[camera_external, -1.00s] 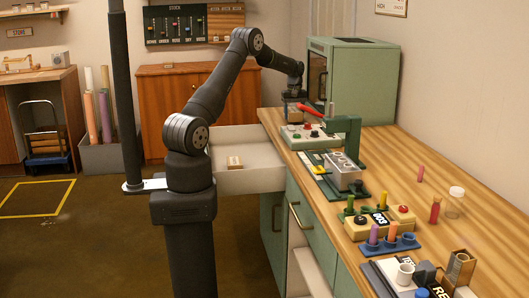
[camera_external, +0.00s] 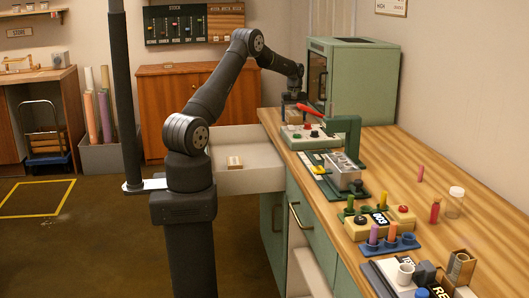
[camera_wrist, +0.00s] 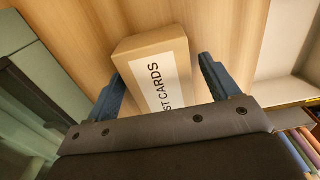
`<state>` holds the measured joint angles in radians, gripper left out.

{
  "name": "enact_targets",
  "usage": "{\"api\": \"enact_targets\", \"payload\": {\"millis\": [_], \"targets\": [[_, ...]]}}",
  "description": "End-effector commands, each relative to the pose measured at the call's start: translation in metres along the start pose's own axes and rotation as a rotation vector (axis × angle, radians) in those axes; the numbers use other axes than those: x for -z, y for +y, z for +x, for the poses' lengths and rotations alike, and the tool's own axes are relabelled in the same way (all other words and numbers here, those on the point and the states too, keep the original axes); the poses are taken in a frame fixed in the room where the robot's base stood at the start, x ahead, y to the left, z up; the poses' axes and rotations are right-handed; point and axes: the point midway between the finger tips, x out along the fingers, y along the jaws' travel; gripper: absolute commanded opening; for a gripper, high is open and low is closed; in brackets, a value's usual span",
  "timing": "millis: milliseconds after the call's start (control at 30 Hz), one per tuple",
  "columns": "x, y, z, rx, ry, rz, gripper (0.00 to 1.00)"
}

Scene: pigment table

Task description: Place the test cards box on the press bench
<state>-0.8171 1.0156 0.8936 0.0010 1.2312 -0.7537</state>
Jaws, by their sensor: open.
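The test cards box (camera_wrist: 155,68) is a brown carton with a white label reading "ST CARDS", the rest hidden. In the wrist view it lies between the two blue fingers of my gripper (camera_wrist: 160,90), which are open on either side of it. I cannot tell whether either finger touches it. In the external view my gripper (camera_external: 293,98) is low over the far left end of the wooden bench (camera_external: 400,165); the box there is small and mostly hidden.
A green cabinet (camera_external: 350,80) stands close to the right of my gripper. A green press (camera_external: 345,130) with a red handle and a control box (camera_external: 305,135) stand nearer. An open drawer (camera_external: 245,180) juts out left. Pigment tubes and a jar (camera_external: 455,200) stand on the bench's right part.

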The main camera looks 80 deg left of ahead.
Motion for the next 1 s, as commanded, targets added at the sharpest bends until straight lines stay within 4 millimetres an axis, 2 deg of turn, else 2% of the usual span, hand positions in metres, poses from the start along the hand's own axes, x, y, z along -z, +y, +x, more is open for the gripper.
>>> {"api": "enact_targets", "payload": {"millis": [300,500,700,1000], "targets": [[0.001,0.001,-0.065,-0.003,0.004,0.000,0.81],[0.000,0.000,-0.100,-0.003,0.003,0.000,0.81],[0.000,0.000,-0.115,-0.001,0.001,0.000,0.81],[0.000,0.000,-0.116,0.000,0.000,0.000,0.81]]}}
